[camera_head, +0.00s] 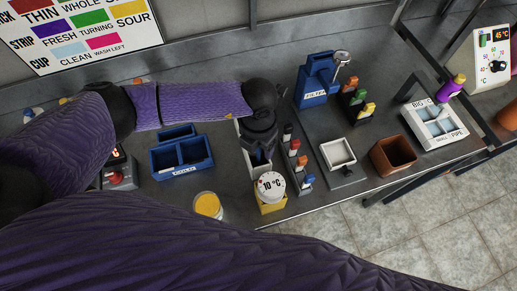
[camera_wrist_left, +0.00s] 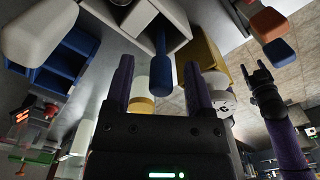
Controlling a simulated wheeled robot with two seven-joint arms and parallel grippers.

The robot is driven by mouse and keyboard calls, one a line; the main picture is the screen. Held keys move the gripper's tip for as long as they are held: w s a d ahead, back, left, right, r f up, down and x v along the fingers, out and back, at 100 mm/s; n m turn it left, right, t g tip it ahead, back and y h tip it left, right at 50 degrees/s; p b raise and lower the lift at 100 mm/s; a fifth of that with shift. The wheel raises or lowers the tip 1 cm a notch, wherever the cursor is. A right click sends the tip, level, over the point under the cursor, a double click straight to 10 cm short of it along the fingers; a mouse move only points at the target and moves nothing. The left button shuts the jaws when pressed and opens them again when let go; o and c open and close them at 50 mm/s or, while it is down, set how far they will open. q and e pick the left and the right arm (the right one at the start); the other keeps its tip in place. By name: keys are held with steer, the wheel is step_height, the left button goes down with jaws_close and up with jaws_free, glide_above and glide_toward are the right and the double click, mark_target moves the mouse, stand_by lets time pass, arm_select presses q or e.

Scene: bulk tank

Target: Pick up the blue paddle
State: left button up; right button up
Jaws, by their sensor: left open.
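A blue handle, apparently the blue paddle (camera_wrist_left: 161,66), stands in a pale compartmented holder (camera_wrist_left: 178,36) in the left wrist view. My left gripper (camera_wrist_left: 158,75) is open, with one finger on each side of the handle. I cannot tell whether either finger touches it. In the head view my left gripper (camera_head: 258,156) points down over the pale holder (camera_head: 241,164) and hides most of it and the paddle. My right gripper (camera_wrist_left: 254,76) shows small at the right of the left wrist view; its jaw state is unclear.
A blue divided caddy (camera_head: 181,153) stands left of the holder. A yellow-lidded jar (camera_head: 207,205) and a white 10 °C dial (camera_head: 270,186) are in front. Coloured handles (camera_head: 294,147) stand close on the right, then a white tray (camera_head: 337,153) and a brown bin (camera_head: 393,155).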

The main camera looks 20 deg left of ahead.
arm_select(q)
steer(key=shift+f, duration=0.65)
jaws_close()
